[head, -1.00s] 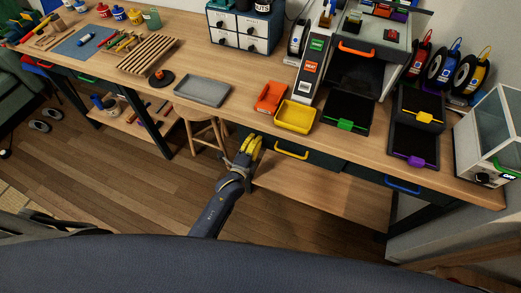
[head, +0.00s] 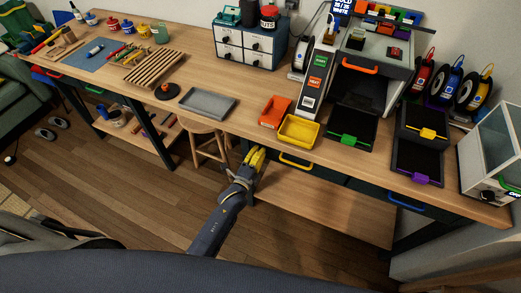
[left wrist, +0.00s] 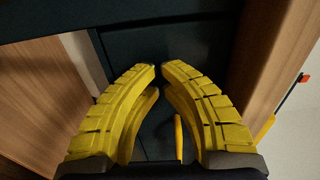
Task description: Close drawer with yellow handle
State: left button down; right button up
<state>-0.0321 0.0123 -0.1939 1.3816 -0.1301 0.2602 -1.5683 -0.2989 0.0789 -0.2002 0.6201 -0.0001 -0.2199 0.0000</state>
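The yellow handle (head: 296,160) is on a dark drawer under the workbench's front edge, right of my left gripper in the head view. How far the drawer stands out is hard to tell. My left gripper (head: 257,156) is at the bench's front edge, by the left end of that drawer. In the left wrist view, the left gripper's yellow fingers (left wrist: 160,68) curve together with tips almost meeting and nothing seen between them. They are in front of a dark panel (left wrist: 170,35). A yellow bar (left wrist: 178,137), likely the handle, shows behind the right finger. My right gripper is out of view.
A yellow bin (head: 299,131) and an orange tray (head: 275,112) stand on the bench above the drawer. A blue-handled drawer (head: 407,202) is farther right. A wooden stool (head: 208,145) stands left of the gripper. A lower shelf (head: 325,205) runs beneath.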

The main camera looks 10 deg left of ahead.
pick_arm(q)
jog(key=v, duration=1.2)
jog(key=shift+s, duration=0.35)
jog(key=s+a+f+n+g+y, duration=0.15)
jog(key=s+f+n+g, duration=0.4)
jog(key=f, duration=0.85)
jog(key=s+a+f+n+g+y, duration=0.1)
jog(key=s+a+f+n+g, duration=0.15)
jog(key=s+f+n, duration=0.8)
jog(key=s+a+f+g, duration=0.3)
jog(key=s+f, duration=0.7)
jog(key=s, duration=0.4)
jog(key=s+a+f+g+y, duration=0.1)
jog(key=s+a+f+g, duration=0.2)
jog(key=s+f, duration=0.7)
jog(key=s+g, duration=0.2)
jog(key=s, duration=0.2)
jog(key=shift+a+n, duration=0.2)
jog(key=shift+n, duration=0.2)
